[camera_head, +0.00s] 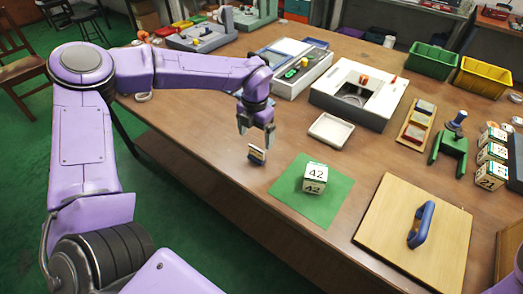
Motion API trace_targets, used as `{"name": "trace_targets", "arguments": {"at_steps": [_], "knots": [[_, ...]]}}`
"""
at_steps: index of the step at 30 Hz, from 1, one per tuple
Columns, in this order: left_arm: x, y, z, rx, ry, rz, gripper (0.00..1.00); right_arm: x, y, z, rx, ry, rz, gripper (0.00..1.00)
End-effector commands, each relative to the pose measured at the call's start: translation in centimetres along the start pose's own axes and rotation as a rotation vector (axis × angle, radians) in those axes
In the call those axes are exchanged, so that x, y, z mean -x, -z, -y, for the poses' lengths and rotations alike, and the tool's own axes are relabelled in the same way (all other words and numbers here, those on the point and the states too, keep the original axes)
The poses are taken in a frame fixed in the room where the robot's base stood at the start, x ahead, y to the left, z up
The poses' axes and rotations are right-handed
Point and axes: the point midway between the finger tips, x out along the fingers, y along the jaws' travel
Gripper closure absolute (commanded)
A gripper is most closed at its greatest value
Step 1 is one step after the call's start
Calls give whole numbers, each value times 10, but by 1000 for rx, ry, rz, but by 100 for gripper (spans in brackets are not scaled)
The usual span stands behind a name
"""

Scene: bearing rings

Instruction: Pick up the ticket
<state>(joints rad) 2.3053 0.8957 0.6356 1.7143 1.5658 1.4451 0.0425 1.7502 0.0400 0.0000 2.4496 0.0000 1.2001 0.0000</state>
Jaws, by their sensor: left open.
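My left gripper (256,135) points down over the table with its fingers apart and nothing seen between them. Just below the fingertips a small upright piece (257,154) with a pale face and dark and tan bands stands on the wood; it may be the ticket, but it is too small to be sure. I cannot tell how much height separates the fingertips from it. A white block marked 42 (315,179) sits on a green mat (322,212) to the right. My right gripper is not visible.
A wooden board with a blue handle (415,235) lies front right. Green (431,61) and yellow (484,77) bins stand at the back right.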

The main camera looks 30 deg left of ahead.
Motion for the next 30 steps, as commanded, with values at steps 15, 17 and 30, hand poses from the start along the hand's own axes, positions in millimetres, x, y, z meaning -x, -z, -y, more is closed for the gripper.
{"name": "trace_targets", "arguments": {"at_steps": [15, 17, 30], "knots": [[-80, -2, 2, -1, -2, -2, 6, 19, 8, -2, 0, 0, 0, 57], [-84, -2, 3, -1, -1, -2, 6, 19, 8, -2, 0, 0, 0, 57], [-86, -2, 2, -1, -1, 0, 69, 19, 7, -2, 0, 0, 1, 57]]}}
